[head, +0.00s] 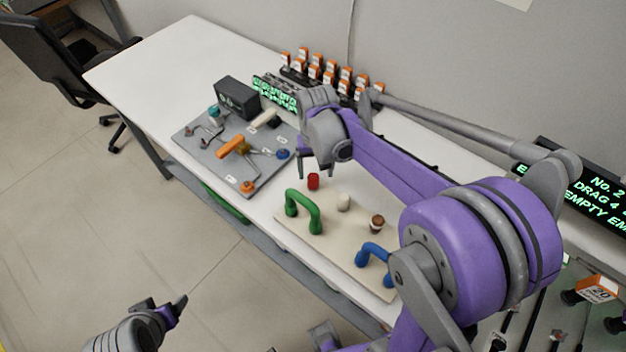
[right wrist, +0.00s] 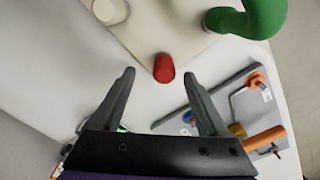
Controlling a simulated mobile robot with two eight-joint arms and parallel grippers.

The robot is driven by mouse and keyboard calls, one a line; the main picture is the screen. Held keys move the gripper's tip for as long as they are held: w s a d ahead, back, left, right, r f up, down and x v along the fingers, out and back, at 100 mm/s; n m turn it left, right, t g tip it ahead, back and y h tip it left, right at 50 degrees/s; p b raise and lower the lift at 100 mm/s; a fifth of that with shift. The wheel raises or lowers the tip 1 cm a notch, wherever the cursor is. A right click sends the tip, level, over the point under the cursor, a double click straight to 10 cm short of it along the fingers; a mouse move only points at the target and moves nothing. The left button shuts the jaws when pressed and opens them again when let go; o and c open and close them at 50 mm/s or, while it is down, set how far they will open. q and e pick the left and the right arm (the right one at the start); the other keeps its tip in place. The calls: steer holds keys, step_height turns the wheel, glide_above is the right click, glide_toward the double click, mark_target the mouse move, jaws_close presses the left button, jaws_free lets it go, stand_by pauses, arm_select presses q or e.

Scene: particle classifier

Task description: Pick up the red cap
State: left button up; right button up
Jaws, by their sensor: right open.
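The red cap (head: 313,181) is a small upright cylinder near the far left corner of a beige board (head: 335,245) on the white table. In the right wrist view the red cap (right wrist: 164,67) lies just beyond and between the fingertips. My right gripper (head: 312,168) is open and empty, with its fingers pointing down close to the cap; its two dark fingers also show in the right wrist view (right wrist: 160,75). My left gripper (head: 172,308) is at the lower left of the head view, away from the table, and its opening is unclear.
A green handle (head: 303,211), a cream cap (head: 343,201), a brown-topped cap (head: 377,222) and a blue handle (head: 373,254) share the board. A grey board (head: 200,130) with coloured tools lies to the left. Orange-topped items (head: 330,72) stand along the wall.

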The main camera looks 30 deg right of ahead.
mark_target(313, 176)
steer(key=f, duration=0.4)
steer(key=shift+w+a+f, duration=0.25)
steer(key=shift+c, duration=0.2)
jaws_close()
